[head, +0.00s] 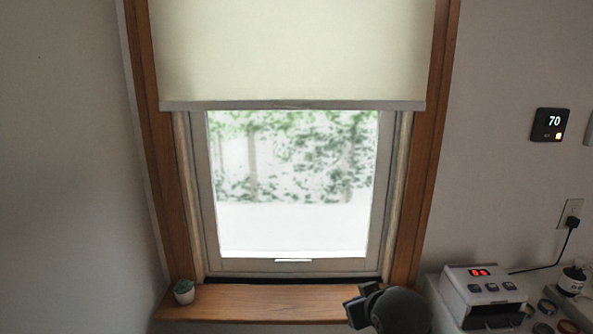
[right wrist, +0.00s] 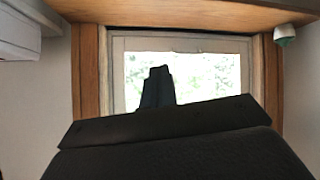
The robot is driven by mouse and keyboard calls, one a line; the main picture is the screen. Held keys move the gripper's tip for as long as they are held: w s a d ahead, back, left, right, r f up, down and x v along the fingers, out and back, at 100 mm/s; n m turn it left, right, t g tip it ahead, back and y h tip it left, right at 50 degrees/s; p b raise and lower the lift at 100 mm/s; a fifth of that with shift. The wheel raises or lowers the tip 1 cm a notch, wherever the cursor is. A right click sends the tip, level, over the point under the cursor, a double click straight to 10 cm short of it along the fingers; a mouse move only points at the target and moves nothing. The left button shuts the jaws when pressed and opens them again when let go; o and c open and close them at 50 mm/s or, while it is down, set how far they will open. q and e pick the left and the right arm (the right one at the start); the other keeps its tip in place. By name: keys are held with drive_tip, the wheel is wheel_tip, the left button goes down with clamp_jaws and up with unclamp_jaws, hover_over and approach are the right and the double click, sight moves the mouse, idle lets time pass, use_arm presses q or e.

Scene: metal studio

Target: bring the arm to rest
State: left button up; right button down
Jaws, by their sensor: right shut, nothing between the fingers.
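My right gripper (head: 360,303) is black and shows at the bottom of the head view, in front of the right part of the wooden sill (head: 260,301). Its jaws are shut with nothing held. In the right wrist view its dark fingers (right wrist: 157,87) stand out against the bright window, and the dark gripper body fills the lower part. I cannot tell whether it touches the sill. My left gripper is not in view.
A wood-framed window (head: 292,185) has a cream blind (head: 290,50) partly lowered. Right of my gripper is a white device (head: 483,293) with a red display. A thermostat (head: 549,124) hangs on the wall.

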drive_tip(key=s+d+f+m+g, duration=0.1)
drive_tip(key=s+f+g, duration=0.7)
drive_tip(key=s+f, duration=2.3)
drive_tip(key=shift+s+d+f+m+g, duration=0.3)
drive_tip(key=shift+s+d+f+m, duration=0.1)
drive_tip(key=shift+s+m, duration=0.1)
